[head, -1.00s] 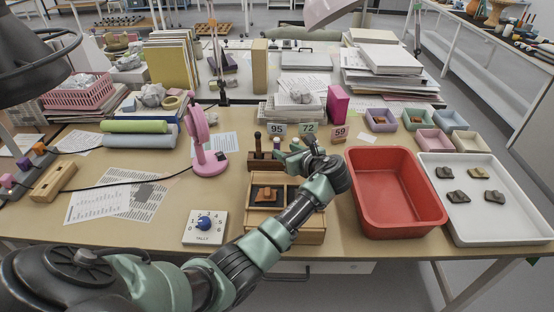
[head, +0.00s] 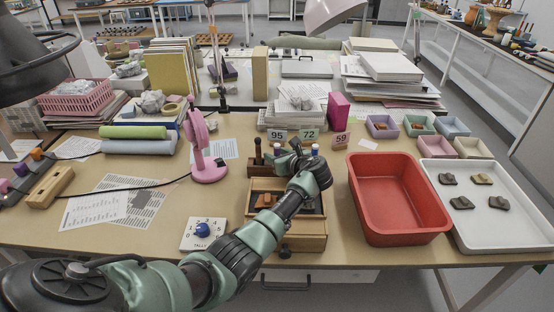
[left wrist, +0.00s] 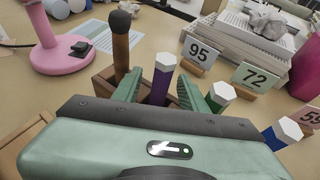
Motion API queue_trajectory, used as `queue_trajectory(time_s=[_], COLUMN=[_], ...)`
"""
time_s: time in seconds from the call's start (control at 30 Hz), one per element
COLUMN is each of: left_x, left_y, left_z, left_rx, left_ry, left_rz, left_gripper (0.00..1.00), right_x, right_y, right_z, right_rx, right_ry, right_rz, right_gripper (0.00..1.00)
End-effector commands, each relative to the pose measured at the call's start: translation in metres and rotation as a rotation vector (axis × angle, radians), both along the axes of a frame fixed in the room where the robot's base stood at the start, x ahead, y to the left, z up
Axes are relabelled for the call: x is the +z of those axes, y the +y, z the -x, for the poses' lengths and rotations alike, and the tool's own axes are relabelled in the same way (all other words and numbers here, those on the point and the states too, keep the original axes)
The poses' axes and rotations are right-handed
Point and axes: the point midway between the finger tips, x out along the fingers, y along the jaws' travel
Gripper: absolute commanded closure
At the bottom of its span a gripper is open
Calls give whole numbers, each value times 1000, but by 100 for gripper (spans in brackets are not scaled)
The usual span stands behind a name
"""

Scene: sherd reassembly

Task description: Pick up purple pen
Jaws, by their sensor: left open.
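The purple pen (left wrist: 161,82) stands upright with a white hexagonal top in a wooden holder (left wrist: 103,88), seen in the left wrist view. My left gripper (left wrist: 160,90) is open, with one green finger on each side of the pen. I cannot tell whether either finger touches it. In the head view, my left gripper (head: 286,156) is over the holder (head: 256,168) and hides much of it. The pen is hard to make out there. My right gripper is not in view.
A brown dark-tipped tool (left wrist: 120,45) stands left of the pen. Green (left wrist: 219,95) and blue (left wrist: 283,133) white-topped pens stand to its right. Number cards (head: 309,135) stand behind. A pink lamp (head: 203,150) is left, a red tub (head: 398,230) right.

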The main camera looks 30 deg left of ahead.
Motion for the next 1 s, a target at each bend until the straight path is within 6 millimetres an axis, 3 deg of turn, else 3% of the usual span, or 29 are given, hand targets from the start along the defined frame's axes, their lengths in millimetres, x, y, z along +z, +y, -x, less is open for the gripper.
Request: queue_trajectory(time_s=[0.07,0.2,0.67,0.87,1.0], left_x=[0,0,6,32,62], left_y=[0,0,-1,0,-1], left_z=[0,0,0,0,0], left_rx=[0,0,0,1,0], left_ry=[0,0,-1,-4,-7], left_rz=[0,0,0,1,1], left_gripper=[60,99,100,100,100], right_x=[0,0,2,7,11], right_y=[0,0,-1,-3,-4], right_z=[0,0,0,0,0], right_rx=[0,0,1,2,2], right_ry=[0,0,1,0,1], right_rz=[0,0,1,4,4], right_gripper=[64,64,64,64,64])
